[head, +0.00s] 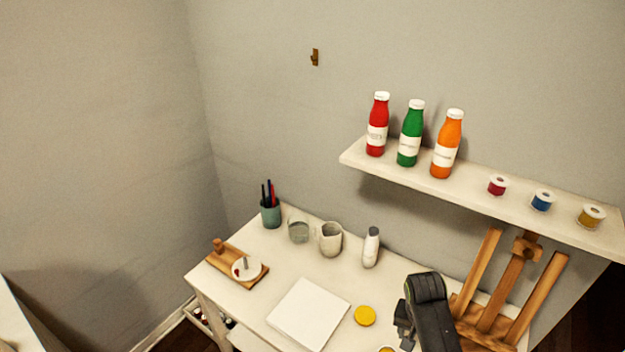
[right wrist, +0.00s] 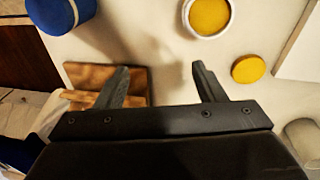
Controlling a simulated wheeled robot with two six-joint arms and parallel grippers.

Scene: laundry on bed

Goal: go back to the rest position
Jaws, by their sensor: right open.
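My right gripper (head: 403,326) is over the right part of the white table (head: 255,270), beside the easel. In the right wrist view its two fingers (right wrist: 160,68) stand wide apart with nothing between them. Below them are an open white jar of yellow paint (right wrist: 210,15) and a round yellow lid (right wrist: 248,69). In the head view the lid (head: 365,315) lies left of my right arm, and the jar (head: 386,349) is cut off by the bottom edge. My left gripper is not in view.
A wooden easel (head: 519,280) stands close right of my right arm. A shelf (head: 480,195) above holds three bottles and three small jars. A white canvas (head: 308,313), a white bottle (head: 371,247), cups and a wooden board (head: 225,258) are on the table. A blue cylinder (right wrist: 62,12) shows near the wrist.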

